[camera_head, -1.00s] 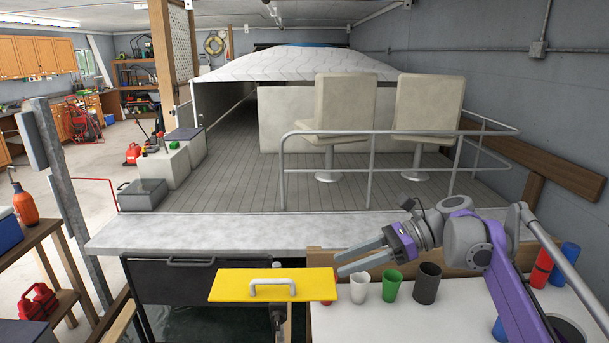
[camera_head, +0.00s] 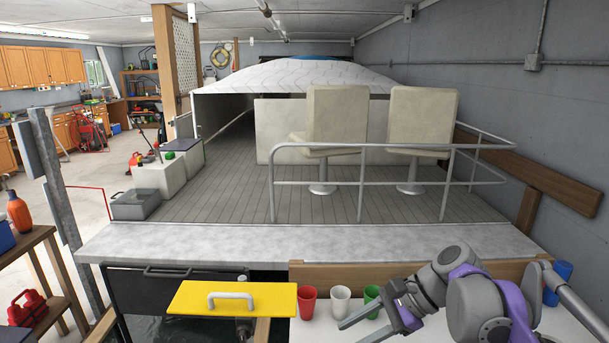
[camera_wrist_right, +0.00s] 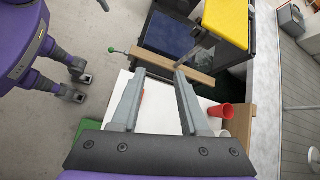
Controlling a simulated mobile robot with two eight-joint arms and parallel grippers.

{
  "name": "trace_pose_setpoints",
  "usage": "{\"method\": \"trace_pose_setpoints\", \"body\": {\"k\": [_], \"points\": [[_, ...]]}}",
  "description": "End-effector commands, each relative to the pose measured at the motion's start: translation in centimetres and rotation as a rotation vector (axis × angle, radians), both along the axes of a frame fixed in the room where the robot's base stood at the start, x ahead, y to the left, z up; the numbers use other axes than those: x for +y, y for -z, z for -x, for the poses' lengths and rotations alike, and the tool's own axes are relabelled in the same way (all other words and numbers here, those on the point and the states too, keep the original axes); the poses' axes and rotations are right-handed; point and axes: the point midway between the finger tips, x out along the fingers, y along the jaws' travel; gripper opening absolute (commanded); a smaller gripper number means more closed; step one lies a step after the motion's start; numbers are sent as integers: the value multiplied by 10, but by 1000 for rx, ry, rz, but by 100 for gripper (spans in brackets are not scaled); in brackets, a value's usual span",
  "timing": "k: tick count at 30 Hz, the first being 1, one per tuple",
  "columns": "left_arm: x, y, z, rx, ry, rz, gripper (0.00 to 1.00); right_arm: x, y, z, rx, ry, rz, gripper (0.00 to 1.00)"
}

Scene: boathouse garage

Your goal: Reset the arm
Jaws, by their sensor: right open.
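My right gripper (camera_head: 354,332) is in the lower right of the head view, over the near part of the white tabletop (camera_head: 315,330). Its two grey fingers point left and are apart, with nothing between them. In the right wrist view the same gripper (camera_wrist_right: 160,72) is open and empty, above the white surface. The purple and grey right arm (camera_head: 480,300) is bent at the right and covers part of the tabletop. My left gripper does not show in the head view.
A red cup (camera_head: 308,302), a white cup (camera_head: 340,301) and a green cup (camera_head: 371,300) stand by the wooden back board (camera_head: 330,273). A yellow panel with a handle (camera_head: 270,300) is left of them. A blue item (camera_head: 560,272) is behind the arm. The boat deck (camera_head: 235,195) lies beyond.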

Motion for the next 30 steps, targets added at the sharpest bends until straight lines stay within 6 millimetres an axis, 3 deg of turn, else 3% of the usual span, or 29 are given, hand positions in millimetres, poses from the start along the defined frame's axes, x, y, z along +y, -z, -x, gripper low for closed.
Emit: {"method": "trace_pose_setpoints", "body": {"k": [4, 9, 15, 21, 30], "points": [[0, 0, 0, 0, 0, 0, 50, -9, 52, 48, -230, -158, 240, 45], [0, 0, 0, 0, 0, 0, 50, -35, 116, 102, -506, -434, 555, 45], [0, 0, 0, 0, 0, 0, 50, -68, 173, 149, -748, -786, 874, 45], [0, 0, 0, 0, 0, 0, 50, -83, 197, 167, -851, -985, 1030, 45], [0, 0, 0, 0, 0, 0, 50, -85, 200, 169, -862, -1012, 1050, 45]]}}
